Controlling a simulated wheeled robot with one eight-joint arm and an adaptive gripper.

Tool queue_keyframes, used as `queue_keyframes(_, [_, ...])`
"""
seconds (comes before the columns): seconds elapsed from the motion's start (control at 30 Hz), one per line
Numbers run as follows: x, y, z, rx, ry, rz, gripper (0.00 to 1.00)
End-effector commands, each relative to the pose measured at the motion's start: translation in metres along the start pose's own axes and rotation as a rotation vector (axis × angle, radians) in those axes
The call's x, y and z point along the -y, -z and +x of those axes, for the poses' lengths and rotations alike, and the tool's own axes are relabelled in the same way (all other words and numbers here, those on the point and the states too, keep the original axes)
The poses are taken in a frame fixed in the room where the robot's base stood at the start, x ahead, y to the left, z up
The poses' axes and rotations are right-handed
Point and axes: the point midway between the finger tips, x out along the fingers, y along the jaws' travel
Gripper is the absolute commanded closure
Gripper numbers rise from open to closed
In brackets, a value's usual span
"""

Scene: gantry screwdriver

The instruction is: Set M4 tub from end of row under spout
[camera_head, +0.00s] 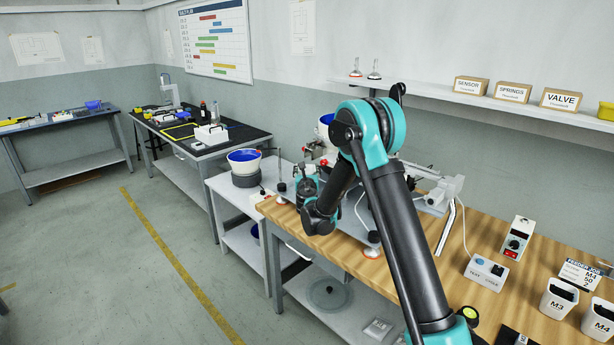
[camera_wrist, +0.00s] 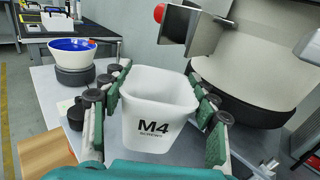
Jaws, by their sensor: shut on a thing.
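In the wrist view a white tub marked M4 SCREWS (camera_wrist: 153,125) stands upright between the green-padded fingers of my gripper (camera_wrist: 160,80). The gripper is shut on its two sides, and the tub looks empty. A grey metal spout (camera_wrist: 188,28) hangs above and just beyond the tub, a little to the right, in front of a large pale bowl feeder (camera_wrist: 265,60). I cannot tell whether the tub touches the surface below. In the head view my gripper (camera_head: 303,187) is at the back left of the wooden bench, and the held tub is hidden there.
Another M4 tub (camera_head: 600,323) and an M3 tub (camera_head: 558,299) stand at the bench's right, by a job card (camera_head: 582,275) reading M4. A blue-lined bowl feeder (camera_head: 244,162) stands left of my gripper. A control box (camera_head: 486,272) sits on the wooden bench (camera_head: 470,300).

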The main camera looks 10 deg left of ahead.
Motion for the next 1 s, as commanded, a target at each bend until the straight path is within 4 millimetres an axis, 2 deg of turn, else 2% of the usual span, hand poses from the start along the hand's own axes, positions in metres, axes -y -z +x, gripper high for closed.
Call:
queue_keyframes(0.27, [0.001, 0.001, 0.022, 0.000, 0.000, 0.000, 0.72])
queue_keyframes(0.4, [0.000, 0.026, 0.020, 0.000, -0.001, 0.000, 0.72])
queue_keyframes(0.5, [0.000, 0.035, 0.019, 0.000, -0.001, 0.000, 0.72])
queue_keyframes(0.87, [0.000, 0.038, 0.019, 0.000, 0.000, 0.000, 0.72])
queue_keyframes(0.9, [0.000, 0.038, 0.019, 0.000, 0.000, 0.000, 0.37])
queue_keyframes(1.0, [0.000, 0.038, 0.019, 0.000, 0.000, 0.000, 0.25])
